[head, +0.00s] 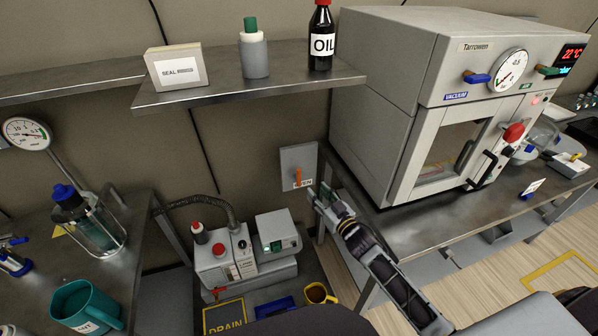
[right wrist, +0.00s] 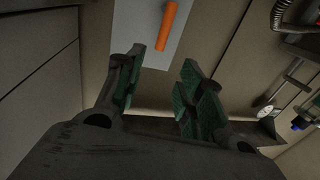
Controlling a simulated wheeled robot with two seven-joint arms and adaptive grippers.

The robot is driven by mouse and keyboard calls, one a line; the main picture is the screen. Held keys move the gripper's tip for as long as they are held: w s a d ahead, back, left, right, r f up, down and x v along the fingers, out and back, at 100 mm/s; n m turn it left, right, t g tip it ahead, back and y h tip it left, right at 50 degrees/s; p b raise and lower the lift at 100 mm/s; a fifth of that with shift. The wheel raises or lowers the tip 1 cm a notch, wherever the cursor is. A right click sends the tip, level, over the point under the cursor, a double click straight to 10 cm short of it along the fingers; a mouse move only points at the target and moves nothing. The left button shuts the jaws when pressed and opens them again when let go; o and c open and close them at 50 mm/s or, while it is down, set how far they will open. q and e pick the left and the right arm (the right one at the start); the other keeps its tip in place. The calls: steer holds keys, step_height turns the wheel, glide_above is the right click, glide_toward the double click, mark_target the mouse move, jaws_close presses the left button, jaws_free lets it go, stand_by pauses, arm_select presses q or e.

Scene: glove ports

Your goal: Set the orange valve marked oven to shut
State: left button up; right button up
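The orange valve handle (head: 297,176) is on a grey wall plate (head: 298,158) below the shelf, left of the oven. It points roughly up and down in the head view. A label at the plate's lower edge is partly covered, and I cannot read all of it. My right gripper (head: 321,194) is just right of and below the plate. In the right wrist view its fingers (right wrist: 162,64) are apart with nothing between them, and the orange handle (right wrist: 167,27) lies beyond the fingertips, not touched. My left gripper is not in view.
The oven (head: 385,100) stands on a steel bench (head: 420,225) close to the right of my right arm. A shelf (head: 250,92) with a box and bottles overhangs the valve. A pump (head: 235,262) with a hose stands below left. The wall around the plate is clear.

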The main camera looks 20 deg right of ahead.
steer(key=shift+w, duration=0.2)
glide_toward(300, 172)
steer(key=shift+d+x, duration=0.25)
steer(key=shift+x, duration=0.9)
steer(key=shift+a+b+x, duration=0.2)
steer(key=shift+b+x, duration=0.1)
steer(key=shift+x, duration=3.95)
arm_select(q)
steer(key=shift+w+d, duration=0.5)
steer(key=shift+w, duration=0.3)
arm_select(e)
steer(key=shift+f, duration=0.1)
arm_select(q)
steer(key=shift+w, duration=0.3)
arm_select(e)
jaws_close()
